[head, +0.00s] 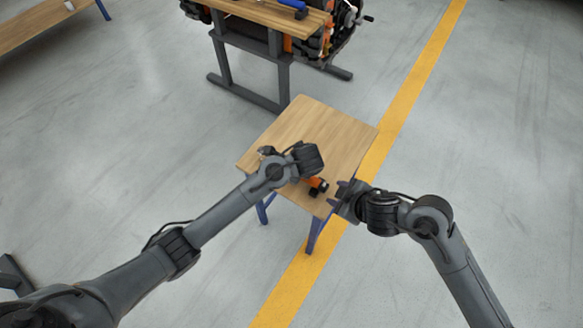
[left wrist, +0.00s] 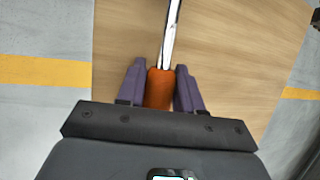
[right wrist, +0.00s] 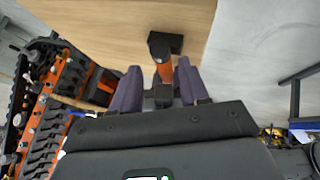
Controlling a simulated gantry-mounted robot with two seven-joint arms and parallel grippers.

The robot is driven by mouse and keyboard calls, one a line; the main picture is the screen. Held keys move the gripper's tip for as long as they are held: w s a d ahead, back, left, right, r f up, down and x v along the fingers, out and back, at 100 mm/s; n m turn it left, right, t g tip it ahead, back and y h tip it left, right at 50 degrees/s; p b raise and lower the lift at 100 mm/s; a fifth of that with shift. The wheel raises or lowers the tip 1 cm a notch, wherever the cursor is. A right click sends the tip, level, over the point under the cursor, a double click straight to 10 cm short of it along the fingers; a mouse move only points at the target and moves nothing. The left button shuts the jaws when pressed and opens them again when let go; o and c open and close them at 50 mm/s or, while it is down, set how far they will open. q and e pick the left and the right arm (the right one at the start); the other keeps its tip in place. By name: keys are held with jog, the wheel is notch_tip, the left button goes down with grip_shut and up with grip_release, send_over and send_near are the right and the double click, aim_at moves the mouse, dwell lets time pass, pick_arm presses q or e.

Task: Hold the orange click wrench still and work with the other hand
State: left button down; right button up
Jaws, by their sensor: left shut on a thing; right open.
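The orange click wrench has an orange handle (head: 316,183) at the small wooden table and a silver shaft (left wrist: 170,35) running away from my left gripper (left wrist: 160,72). The left gripper is shut on the orange handle, one finger on each side. In the head view my left wrist hides most of the wrench. My right gripper (head: 341,193) is open at the table's right front edge, just right of the wrench's dark end. In the right wrist view the orange part (right wrist: 164,72) shows between the open fingers; I cannot tell if they touch it. A small black block (right wrist: 176,43) is beside it.
The small wooden table (head: 300,115) has blue legs and is mostly bare. A larger bench (head: 270,14) with a blue tool (head: 292,4) stands behind it, near an orange and black tracked carrier (head: 340,25). A yellow line (head: 400,100) crosses the open floor.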

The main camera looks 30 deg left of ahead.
aim_at(327, 188)
jog(key=shift+x, duration=3.3)
jog(key=shift+a+r, duration=0.1)
jog(key=shift+a, duration=0.05)
jog(key=shift+c, duration=0.2)
jog(key=c, duration=0.6)
jog(key=shift+w+m+g, duration=0.25)
jog(key=shift+m+g, duration=0.15)
jog(key=shift+g, duration=0.7)
jog(key=shift+c, duration=0.2)
jog(key=shift+r, duration=0.1)
jog(key=shift+w+m+g, duration=0.2)
jog(key=shift+m+g, duration=0.1)
jog(key=shift+g, duration=0.9)
